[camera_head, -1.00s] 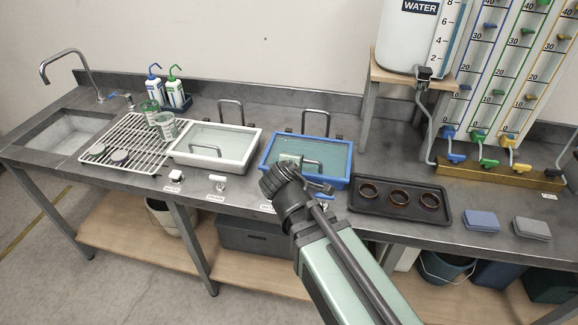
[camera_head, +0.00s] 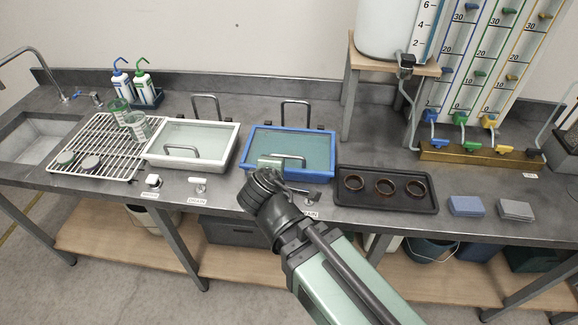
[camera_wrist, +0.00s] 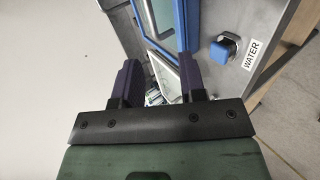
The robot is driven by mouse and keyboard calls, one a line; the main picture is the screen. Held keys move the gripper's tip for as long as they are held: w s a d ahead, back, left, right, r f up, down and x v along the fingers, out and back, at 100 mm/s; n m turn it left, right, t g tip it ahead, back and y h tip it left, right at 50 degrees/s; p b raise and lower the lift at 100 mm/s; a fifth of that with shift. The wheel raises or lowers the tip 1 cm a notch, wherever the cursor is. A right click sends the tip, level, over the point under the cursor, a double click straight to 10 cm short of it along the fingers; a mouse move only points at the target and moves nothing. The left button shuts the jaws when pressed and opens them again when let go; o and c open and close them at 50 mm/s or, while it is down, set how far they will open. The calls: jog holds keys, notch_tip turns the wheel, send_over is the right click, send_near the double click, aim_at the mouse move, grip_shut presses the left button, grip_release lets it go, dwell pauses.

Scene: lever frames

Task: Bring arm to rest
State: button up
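My gripper (camera_wrist: 158,60) is open in the wrist view, with two dark purple fingers apart and nothing held between them. In the head view my arm comes up from the bottom, and its wrist end shows in front of the near edge of the blue-rimmed basin (camera_head: 333,155). The fingers are hard to make out there. The basin's blue rim (camera_wrist: 162,38) also shows beyond the fingers in the wrist view. A blue knob (camera_wrist: 223,48) with a WATER label (camera_wrist: 257,53) sits to the right of the fingers, apart from them.
A white basin (camera_head: 232,147) and a wire rack (camera_head: 80,168) with cups stand left. A dark tray (camera_head: 425,206) with several rings, a blue sponge (camera_head: 466,206) and a grey sponge (camera_head: 516,209) lie right. A water tank (camera_head: 375,35) stands on a raised shelf behind.

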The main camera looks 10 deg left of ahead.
jog(key=d+f+m+g, duration=0.2)
jog(key=d+m, duration=0.4)
jog(key=d, duration=0.4)
jog(key=s+d+f+m+g, duration=0.1)
jog(key=d+f+m+g, duration=0.2)
jog(key=d, duration=0.7)
jog(key=s+d+f+m+g, duration=0.1)
jog(key=d+f+m+g, duration=0.1)
jog(key=d+m+g, duration=0.4)
jog(key=d+m, duration=0.3)
jog(key=d, duration=0.1)
jog(key=shift+f+h, duration=0.3)
jog(key=shift+f, duration=0.05)
